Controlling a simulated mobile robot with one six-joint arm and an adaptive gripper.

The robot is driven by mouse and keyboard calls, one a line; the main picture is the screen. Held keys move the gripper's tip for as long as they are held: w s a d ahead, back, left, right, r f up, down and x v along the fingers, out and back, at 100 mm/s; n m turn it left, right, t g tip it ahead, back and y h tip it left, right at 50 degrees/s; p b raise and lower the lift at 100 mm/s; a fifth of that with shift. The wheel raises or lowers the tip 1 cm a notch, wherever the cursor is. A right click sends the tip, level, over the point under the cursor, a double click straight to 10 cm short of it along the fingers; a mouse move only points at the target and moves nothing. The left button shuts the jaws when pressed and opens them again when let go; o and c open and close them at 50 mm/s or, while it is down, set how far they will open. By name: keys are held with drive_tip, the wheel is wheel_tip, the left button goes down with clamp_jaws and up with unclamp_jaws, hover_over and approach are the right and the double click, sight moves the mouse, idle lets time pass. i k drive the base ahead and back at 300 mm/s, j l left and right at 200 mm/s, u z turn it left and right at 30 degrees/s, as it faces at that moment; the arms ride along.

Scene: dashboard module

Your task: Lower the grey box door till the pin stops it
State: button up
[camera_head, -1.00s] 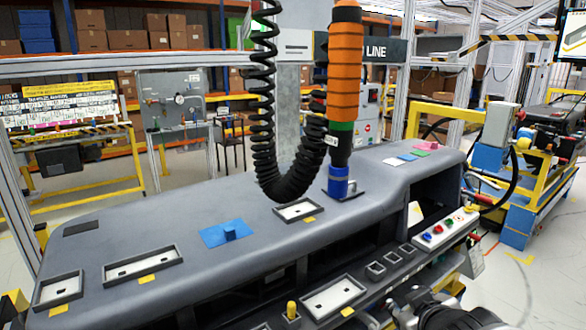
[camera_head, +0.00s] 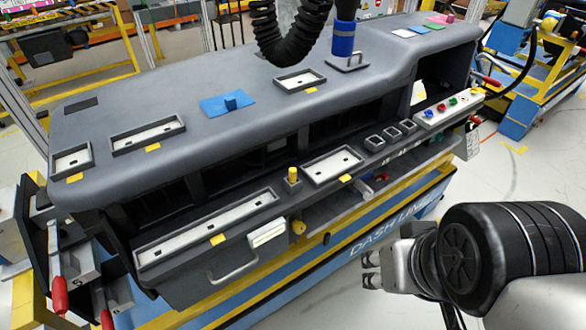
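The grey dashboard module (camera_head: 215,140) fills the middle of the view. At its lower front left is a dark grey panel (camera_head: 190,283) with a pale bar handle (camera_head: 232,266), which looks like the grey box door. I cannot tell how far it is open. A yellow knob (camera_head: 298,227) sits near its right end, and a yellow peg (camera_head: 293,176) stands higher on the ledge. I cannot tell which, if either, is the pin. My gripper (camera_head: 368,270) is right of the panel, apart from it. Its two dark fingertips are spread and nothing is between them.
Red-handled levers (camera_head: 58,290) stand left of the module. A button strip (camera_head: 447,108) is at the right. Open floor (camera_head: 500,160) lies on the right.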

sight(189, 288)
drive_tip(key=k+u, duration=0.15)
drive_tip(key=u, duration=1)
